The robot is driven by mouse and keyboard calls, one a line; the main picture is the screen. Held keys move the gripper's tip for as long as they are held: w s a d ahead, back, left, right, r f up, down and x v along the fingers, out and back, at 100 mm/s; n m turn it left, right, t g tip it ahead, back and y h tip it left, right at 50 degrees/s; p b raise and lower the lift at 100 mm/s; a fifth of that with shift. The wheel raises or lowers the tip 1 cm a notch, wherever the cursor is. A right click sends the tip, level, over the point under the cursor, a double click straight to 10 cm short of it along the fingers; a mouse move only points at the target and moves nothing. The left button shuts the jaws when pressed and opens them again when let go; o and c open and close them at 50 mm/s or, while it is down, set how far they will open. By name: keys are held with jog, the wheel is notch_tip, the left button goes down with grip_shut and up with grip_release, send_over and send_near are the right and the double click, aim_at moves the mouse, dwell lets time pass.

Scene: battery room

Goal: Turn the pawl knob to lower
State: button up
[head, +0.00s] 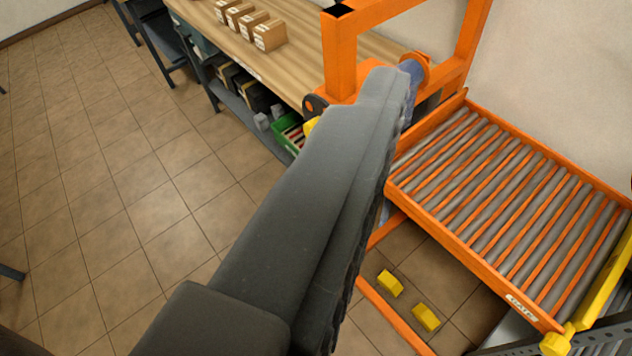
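My gripper (365,120), dark grey, reaches from the bottom of the head view up to the orange lift frame (341,55). Its fingers overlap in this view, so I cannot tell whether they are open or shut. A small yellow part (311,125) shows at the gripper's left edge, below a black round piece (315,104) on the frame; it may be the pawl knob, mostly hidden. A blue drum (413,72) with an orange flange shows just right of the gripper's far end. I cannot tell whether the gripper touches any of these.
An orange roller bed (478,247) lies on the right, with a label reading GATE and a yellow knob (556,343) at its near corner. Yellow blocks (426,317) sit below it. A wooden bench (300,62) with boxes stands behind. Tiled floor is open on the left.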

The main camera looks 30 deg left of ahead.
jog(key=w+a+f+m+t+y+b, duration=0.1)
jog(key=w+a+f+y, duration=0.1)
jog(key=w+a+f, duration=0.65)
jog(key=w+a+f+m+t+y+b, duration=0.1)
jog(key=w+a+f, duration=0.2)
jog(key=w+a, duration=1)
jog(key=w+a+f+m+t+h, duration=0.1)
jog(key=w+a+f+m, duration=0.15)
jog(key=w+f, duration=0.55)
jog(key=a+f+m+h, duration=0.1)
jog(key=a+f+h, duration=0.2)
jog(key=f, duration=0.8)
jog(key=a+f+m+h, duration=0.2)
jog(key=a+f+h, duration=0.1)
jog(key=f, duration=0.8)
jog(key=s+f+m+g+h+b, duration=0.1)
jog(key=s+f+h, duration=0.25)
jog(key=f, duration=0.55)
jog(key=s+f+g+h+b, duration=0.15)
jog(key=s+f, duration=0.25)
jog(key=f, duration=0.6)
jog(key=b+x, duration=0.1)
jog(key=x, duration=1.2)
jog(key=shift+w+d+b, duration=0.2)
jog(key=shift+d+b, duration=0.1)
jog(key=shift+d, duration=0.15)
